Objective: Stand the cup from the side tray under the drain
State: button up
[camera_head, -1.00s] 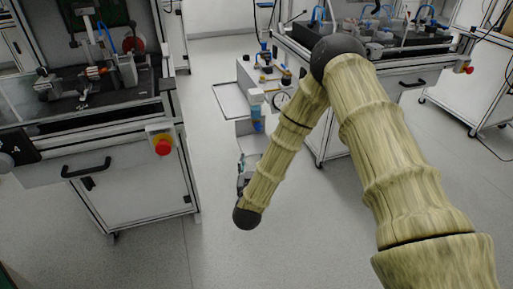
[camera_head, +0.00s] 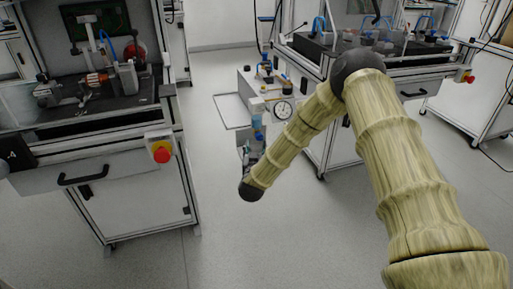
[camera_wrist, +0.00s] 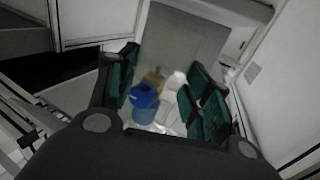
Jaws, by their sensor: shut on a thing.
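My gripper (camera_wrist: 164,80) shows its dark fingers with green pads in the wrist view, shut on a clear, pale thing that I take for the cup (camera_wrist: 172,126); its outline is hard to make out. In the head view my gripper (camera_head: 246,154) is small and partly hidden by my arm, just in front of and below a blue-and-clear filter bowl (camera_head: 257,117). I take this bowl for the drain part. It also shows in the wrist view as a blue part (camera_wrist: 145,96) beyond and between the fingers. The cup's tilt cannot be told.
A flat, empty-looking side tray (camera_head: 230,124) sits left of the white stand (camera_head: 246,82). A round gauge (camera_head: 283,110) is right of the filter bowl. A workbench with a red stop button (camera_head: 161,154) stands at left. The floor between is clear.

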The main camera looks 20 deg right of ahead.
aim_at(256, 147)
jog(key=x, duration=0.3)
jog(key=shift+w+d+f+b, duration=0.1)
jog(key=shift+w+d+b, duration=0.1)
jog(key=shift+w+b, duration=0.15)
jog(key=shift+f, duration=0.7)
jog(key=shift+a, duration=0.1)
jog(key=o, duration=1)
jog(key=shift+f, duration=0.1)
jog(key=shift+s, duration=0.15)
jog(key=shift+s+a, duration=0.15)
jog(key=shift+s, duration=0.2)
jog(key=p+v, duration=0.2)
jog(key=v, duration=0.9)
